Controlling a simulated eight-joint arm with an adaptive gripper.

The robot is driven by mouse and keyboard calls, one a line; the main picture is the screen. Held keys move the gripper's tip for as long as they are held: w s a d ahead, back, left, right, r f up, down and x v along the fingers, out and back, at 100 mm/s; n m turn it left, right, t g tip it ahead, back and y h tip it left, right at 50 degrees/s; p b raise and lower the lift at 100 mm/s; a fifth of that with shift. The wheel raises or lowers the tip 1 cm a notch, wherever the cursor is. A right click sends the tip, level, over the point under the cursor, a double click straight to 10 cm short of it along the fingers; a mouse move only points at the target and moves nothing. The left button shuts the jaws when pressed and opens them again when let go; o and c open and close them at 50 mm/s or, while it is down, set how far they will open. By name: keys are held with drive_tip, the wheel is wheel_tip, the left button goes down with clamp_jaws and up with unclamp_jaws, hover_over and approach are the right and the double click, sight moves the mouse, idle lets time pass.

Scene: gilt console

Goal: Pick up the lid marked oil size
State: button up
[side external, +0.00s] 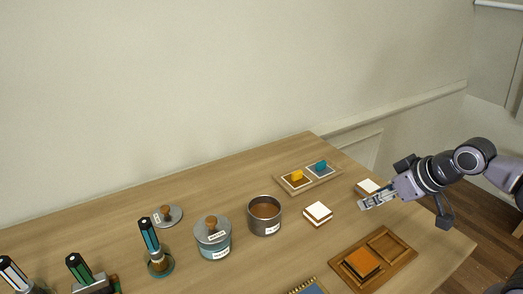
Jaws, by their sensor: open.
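A round grey lid with a brown knob (174,219) lies on the table at the left, with a small white label. A second grey lid with a brown knob (222,238) sits on a teal jar (207,253) and also bears a label. The labels are too small for me to read, so I cannot tell which lid says oil size. An open grey pot (257,227) with brown contents stands right of the jar. My gripper (365,203) is open and empty at the right, far from both lids, near a white-topped block (367,186).
A white-and-brown block (317,213) stands between the pot and my gripper. A wooden tray (402,254) holds an orange-brown block in front. A tray (326,177) with yellow and blue pieces lies behind. A blue-handled brush (149,233) stands upright close to the loose lid.

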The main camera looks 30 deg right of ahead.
drive_tip(key=w+a+r+n+y, duration=0.1)
drive_tip(key=w+a+r, duration=0.2)
drive_tip(key=w, duration=0.2)
drive_tip(key=w+a+r+n, duration=0.1)
drive_tip(key=w+a+r, duration=0.3)
drive_tip(key=w, duration=0.2)
drive_tip(key=n+g+y, duration=0.2)
drive_tip(key=n+g, duration=0.2)
drive_tip(key=n, duration=0.2)
hover_over(166, 208)
drive_tip(key=s+d, duration=0.2)
drive_tip(key=f, duration=1.4)
drive_tip(key=shift+a, duration=0.2)
drive_tip(key=shift+w+x, duration=0.2)
drive_tip(key=shift+x, duration=2.3)
drive_tip(key=shift+a+r, duration=0.1)
clamp_jaws()
